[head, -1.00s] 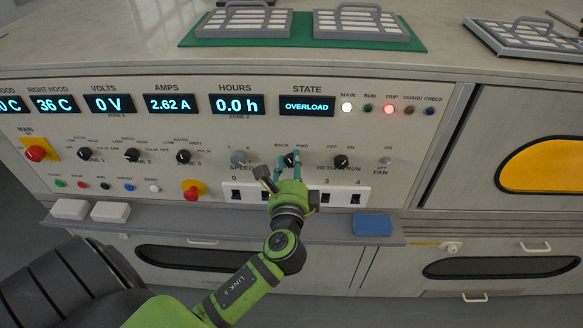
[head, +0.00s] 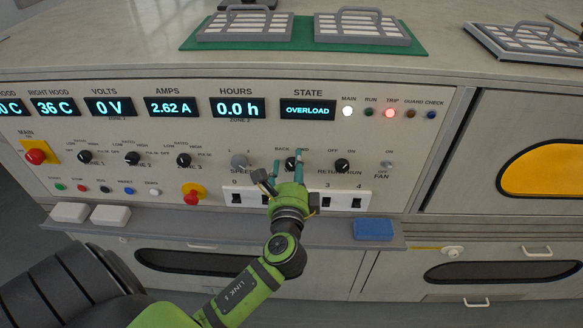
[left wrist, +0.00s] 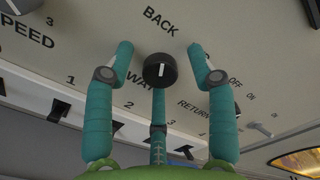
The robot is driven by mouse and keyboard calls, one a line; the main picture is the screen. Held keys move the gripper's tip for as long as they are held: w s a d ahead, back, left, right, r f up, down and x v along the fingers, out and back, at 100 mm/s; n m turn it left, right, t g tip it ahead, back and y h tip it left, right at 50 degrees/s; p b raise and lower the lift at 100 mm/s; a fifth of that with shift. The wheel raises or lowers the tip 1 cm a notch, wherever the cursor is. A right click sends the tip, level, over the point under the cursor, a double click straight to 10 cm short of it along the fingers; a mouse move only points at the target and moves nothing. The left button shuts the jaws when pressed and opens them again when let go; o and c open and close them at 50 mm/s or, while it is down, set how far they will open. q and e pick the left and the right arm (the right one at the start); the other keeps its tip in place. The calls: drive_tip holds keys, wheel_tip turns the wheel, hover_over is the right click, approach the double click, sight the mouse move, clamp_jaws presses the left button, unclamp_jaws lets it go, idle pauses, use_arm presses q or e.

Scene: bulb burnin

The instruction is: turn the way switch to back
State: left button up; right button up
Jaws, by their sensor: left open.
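The way switch is a small black knob with a white pointer line, on the sloped panel under the BACK and FWD labels (head: 291,164). In the left wrist view the knob (left wrist: 160,70) sits between the teal fingertips, with BACK printed above it. Its white line points roughly up in that view. My left gripper (head: 288,163) is open around the knob, and in the left wrist view (left wrist: 160,62) gaps show on both sides. A third finger is below the knob; whether it touches cannot be told. The FWD label is partly hidden by a finger. My right gripper is not in view.
The speed knob (head: 239,160) is just left and the return-run knob (head: 342,165) just right. A white strip of numbered switches (head: 340,201) lies below, partly behind my gripper. The state display (head: 307,110) reads OVERLOAD, with the TRIP lamp (head: 389,113) red. A blue block (head: 373,229) lies on the ledge.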

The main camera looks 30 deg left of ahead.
use_arm(q)
drive_tip(key=v, duration=1.2)
